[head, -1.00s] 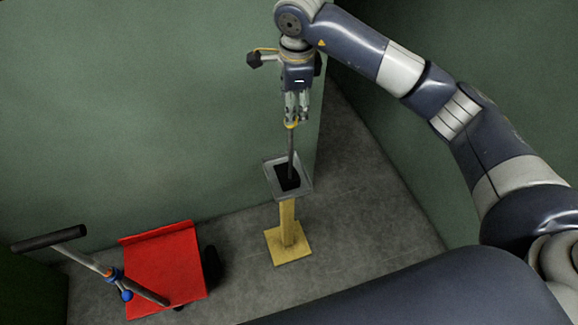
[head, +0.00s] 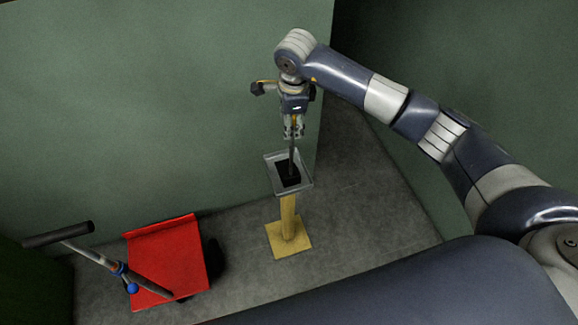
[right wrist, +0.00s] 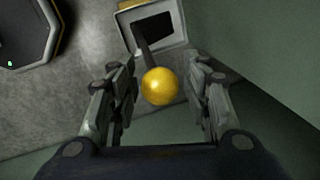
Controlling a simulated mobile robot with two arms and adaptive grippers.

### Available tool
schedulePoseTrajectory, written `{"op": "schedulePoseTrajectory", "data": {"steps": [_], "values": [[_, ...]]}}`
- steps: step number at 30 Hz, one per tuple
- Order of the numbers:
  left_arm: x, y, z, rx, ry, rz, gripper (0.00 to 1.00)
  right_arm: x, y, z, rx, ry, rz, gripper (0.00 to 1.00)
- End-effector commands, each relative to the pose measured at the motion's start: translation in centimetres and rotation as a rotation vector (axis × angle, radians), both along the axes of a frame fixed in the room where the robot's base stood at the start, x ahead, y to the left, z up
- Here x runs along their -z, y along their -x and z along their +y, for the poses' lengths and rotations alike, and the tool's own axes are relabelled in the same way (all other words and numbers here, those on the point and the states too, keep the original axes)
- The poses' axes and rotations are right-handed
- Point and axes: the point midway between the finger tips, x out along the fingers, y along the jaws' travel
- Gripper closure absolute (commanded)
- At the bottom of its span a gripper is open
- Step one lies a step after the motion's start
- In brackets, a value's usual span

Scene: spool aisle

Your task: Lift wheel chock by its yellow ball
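The wheel chock (head: 287,173) is a black block in a grey tray (head: 305,184) on top of a yellow post. A dark rod rises from it to a yellow ball (right wrist: 159,86). My right gripper (head: 293,132) is above the tray, at the top of the rod. In the right wrist view, the fingers of my right gripper (right wrist: 160,88) are open, one on each side of the ball, with a gap on both sides. In the head view the fingers mostly hide the ball. My left gripper is not in view.
A red cart (head: 168,262) with a black-gripped handle (head: 60,234) stands on the floor at the lower left. A green wall (head: 150,110) rises close behind the post. Grey floor (head: 370,210) is clear to the right of the post.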

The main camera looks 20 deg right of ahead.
Motion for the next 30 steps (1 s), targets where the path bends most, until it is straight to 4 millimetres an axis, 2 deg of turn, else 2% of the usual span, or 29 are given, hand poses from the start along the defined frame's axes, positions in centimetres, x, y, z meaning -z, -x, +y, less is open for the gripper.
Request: {"op": "schedulePoseTrajectory", "data": {"steps": [1,4,5,19,30], "values": [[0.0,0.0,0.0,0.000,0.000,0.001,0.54,0.0,0.0,0.0,0.000,0.000,0.000,0.75],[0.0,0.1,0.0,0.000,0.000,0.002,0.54,0.0,0.0,0.0,0.000,0.000,0.000,0.98],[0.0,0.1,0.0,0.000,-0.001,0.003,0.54,0.0,0.0,0.0,0.000,0.000,0.000,1.00],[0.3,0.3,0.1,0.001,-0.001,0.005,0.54,-0.4,-0.1,0.0,0.001,0.000,-0.003,1.00],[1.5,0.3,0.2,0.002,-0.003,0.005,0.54,-3.1,-0.1,0.0,0.000,0.000,-0.004,1.00]]}}
